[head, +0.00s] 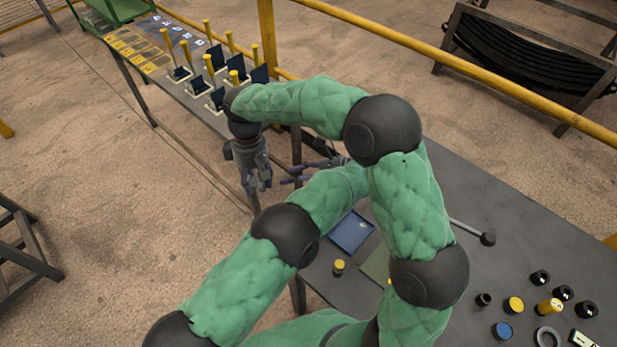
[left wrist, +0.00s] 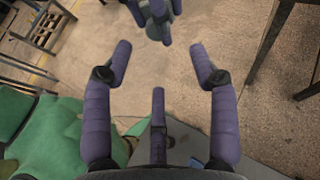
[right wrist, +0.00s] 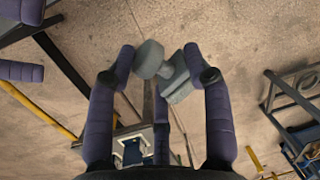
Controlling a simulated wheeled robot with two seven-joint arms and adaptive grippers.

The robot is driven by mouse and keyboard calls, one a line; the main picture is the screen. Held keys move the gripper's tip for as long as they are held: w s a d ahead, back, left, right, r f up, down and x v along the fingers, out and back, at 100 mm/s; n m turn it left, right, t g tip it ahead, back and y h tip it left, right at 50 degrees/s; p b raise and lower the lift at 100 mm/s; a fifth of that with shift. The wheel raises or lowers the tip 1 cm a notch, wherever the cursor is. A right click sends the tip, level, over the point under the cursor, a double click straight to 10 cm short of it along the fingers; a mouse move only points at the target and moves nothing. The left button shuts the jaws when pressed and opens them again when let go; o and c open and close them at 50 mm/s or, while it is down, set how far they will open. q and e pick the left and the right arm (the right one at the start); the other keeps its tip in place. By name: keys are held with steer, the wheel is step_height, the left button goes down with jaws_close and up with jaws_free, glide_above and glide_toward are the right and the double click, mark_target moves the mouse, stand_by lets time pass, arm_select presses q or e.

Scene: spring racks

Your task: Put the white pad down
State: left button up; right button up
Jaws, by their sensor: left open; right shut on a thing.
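A pale grey piece (right wrist: 177,78) with a round knob and a blocky part sits between the fingertips of my right gripper (right wrist: 158,56). It may be the white pad, but it looks grey rather than white. My right gripper (head: 258,180) hangs down over the gap beside the tables in the head view, shut on that piece. My left gripper (left wrist: 163,62) is open and empty.
A narrow table at upper left carries several yellow-handled dark pieces (head: 208,68) and yellow marked plates (head: 133,48). The dark table (head: 520,225) at right holds a blue tray (head: 351,232), black rings and yellow-capped cylinders. Yellow rails (head: 470,68) run behind.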

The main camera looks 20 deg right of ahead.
mark_target(255, 185)
arm_select(q)
steer(key=x, duration=0.7)
steer(key=shift+a, duration=0.25)
steer(key=shift+w+f, duration=0.1)
steer(key=shift+c, duration=0.3)
steer(key=c, duration=1.1)
arm_select(e)
steer(key=o, duration=1.4)
steer(key=shift+c, duration=0.2)
step_height(255, 185, up, 12)
steer(key=w, duration=0.2)
steer(key=shift+d, duration=0.3)
steer(key=shift+f, duration=0.1)
